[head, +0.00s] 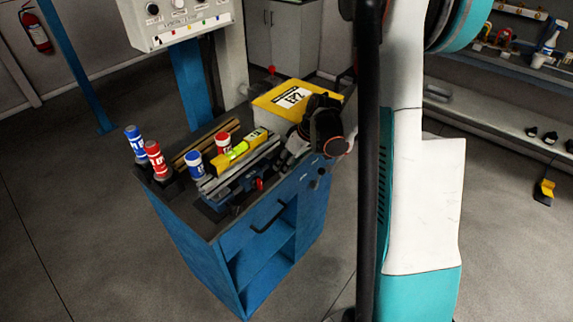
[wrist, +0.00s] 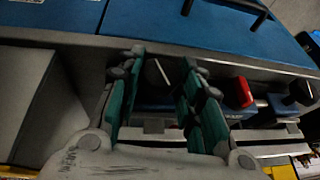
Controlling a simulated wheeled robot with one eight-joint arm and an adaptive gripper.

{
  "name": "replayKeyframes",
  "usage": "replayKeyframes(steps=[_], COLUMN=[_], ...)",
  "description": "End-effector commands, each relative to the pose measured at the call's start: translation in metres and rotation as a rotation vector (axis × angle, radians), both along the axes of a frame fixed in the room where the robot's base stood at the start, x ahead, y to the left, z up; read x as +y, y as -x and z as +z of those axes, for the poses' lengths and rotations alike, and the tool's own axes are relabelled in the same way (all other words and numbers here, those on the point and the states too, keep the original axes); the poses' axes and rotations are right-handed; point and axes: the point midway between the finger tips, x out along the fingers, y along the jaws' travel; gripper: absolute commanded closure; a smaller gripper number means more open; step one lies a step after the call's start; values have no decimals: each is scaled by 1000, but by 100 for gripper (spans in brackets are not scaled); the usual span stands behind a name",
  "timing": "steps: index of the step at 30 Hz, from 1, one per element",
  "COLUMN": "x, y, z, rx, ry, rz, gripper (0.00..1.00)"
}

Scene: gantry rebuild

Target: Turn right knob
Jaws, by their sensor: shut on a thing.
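A blue fixture with metal rails (head: 232,188) lies along the front edge of the blue cart's top. A red knob (head: 258,184) is on its front side and also shows in the wrist view (wrist: 241,92). A black knob (wrist: 299,93) is farther right in the wrist view. My gripper (head: 292,158) is at the right end of the fixture. In the wrist view my gripper's teal fingers (wrist: 160,68) stand on either side of a dark knob (wrist: 156,76) and are shut on it. My gripper and arm hide this knob in the head view.
A yellow-topped box (head: 271,96) stands behind my gripper. Blue and red cans (head: 155,160) and a yellow level (head: 238,150) are to the left. A control panel (head: 180,20) hangs above the cart. The floor left of the cart is clear.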

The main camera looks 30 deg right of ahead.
Motion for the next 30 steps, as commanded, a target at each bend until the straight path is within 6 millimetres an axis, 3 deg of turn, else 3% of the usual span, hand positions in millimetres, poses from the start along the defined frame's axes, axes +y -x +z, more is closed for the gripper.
replayKeyframes(steps=[4,5,7,20,30], x=[0,0,0,-1,-14], y=[0,0,0,2,19], z=[0,0,0,5,53], rx=[0,0,0,-1,-1], ry=[2,2,2,2,2], rz=[1,1,1,-1,-2], gripper=[90,60,46,46,46])
